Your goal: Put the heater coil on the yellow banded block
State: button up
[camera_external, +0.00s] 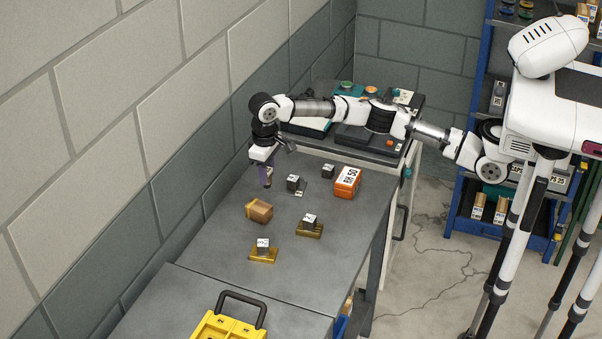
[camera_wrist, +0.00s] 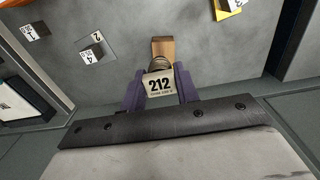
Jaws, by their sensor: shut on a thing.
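My gripper (camera_external: 266,182) points down above the back left of the grey bench. In the wrist view its purple fingers (camera_wrist: 159,92) are shut on the heater coil (camera_wrist: 158,63), which carries a pale tag marked 212 (camera_wrist: 159,85). The coil is mostly hidden by the tag and fingers. Two dark blocks with white tops sit on yellow bases, one in the middle right (camera_external: 309,221) and one nearer the front (camera_external: 263,246). I cannot tell which one is the yellow banded block. One yellow-based block shows at the wrist view's top edge (camera_wrist: 231,4).
A tan box (camera_external: 259,211) lies just in front of my gripper. Two dark cubes (camera_external: 293,183) (camera_external: 328,171) and an orange box (camera_external: 347,182) stand to its right. A yellow case (camera_external: 228,326) is at the front. The wall runs close along the left.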

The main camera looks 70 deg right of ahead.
aim_at(267, 186)
jog(key=shift+f+p, duration=0.55)
jog(key=shift+f, duration=3.35)
jog(key=shift+f, duration=0.25)
jog(key=o, duration=1)
jog(key=shift+r, duration=0.15)
notch_tip(267, 186, up, 12)
jog(key=shift+r+b, duration=0.1)
jog(key=shift+b, duration=0.65)
